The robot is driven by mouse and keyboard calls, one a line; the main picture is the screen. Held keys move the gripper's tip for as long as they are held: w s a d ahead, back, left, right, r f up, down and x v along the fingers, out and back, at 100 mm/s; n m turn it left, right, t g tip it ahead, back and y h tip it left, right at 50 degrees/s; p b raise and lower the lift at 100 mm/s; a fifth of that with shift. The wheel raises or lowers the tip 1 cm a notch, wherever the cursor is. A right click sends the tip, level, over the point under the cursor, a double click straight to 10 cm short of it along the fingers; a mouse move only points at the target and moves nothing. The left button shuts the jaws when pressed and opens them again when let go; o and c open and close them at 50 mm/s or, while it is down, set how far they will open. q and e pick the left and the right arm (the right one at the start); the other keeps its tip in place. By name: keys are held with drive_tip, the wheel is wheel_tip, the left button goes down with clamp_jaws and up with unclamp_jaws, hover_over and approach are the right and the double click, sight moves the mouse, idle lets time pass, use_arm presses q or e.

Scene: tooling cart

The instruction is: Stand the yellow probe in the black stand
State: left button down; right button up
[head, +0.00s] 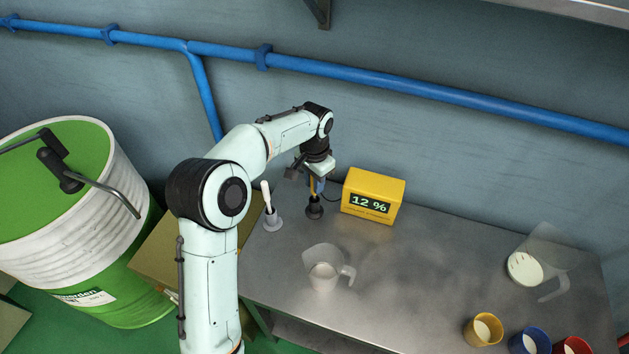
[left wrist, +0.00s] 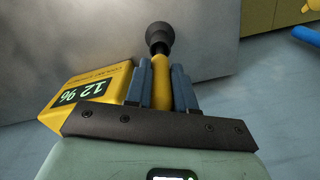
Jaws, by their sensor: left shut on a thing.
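My left gripper (head: 316,186) points down over the back left of the metal bench. Its blue fingers are shut on the yellow probe (left wrist: 161,68), which shows between them in the left wrist view. The probe is upright in line with the black stand (head: 314,209), and its lower end meets the dark neck of the stand (left wrist: 158,37) in the left wrist view. I cannot tell how deep it sits. In the head view the fingers hide most of the probe. My right gripper is in neither view.
A white stick (head: 266,195) stands in a grey holder (head: 272,222) to the left. A clear jug (head: 324,272) is in front; another jug (head: 533,265) and several coloured cups are at right. The bench middle is clear.

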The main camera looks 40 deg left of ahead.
use_arm(q)
drive_tip(key=shift+f, duration=0.2)
drive_tip(key=c, duration=1)
unclamp_jaws()
drive_tip(key=shift+o, duration=0.2)
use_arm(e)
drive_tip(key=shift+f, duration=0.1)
use_arm(q)
wheel_tip(320, 180, up, 12)
drive_tip(key=shift+r+p, duration=0.2)
drive_tip(key=shift+p, duration=0.9)
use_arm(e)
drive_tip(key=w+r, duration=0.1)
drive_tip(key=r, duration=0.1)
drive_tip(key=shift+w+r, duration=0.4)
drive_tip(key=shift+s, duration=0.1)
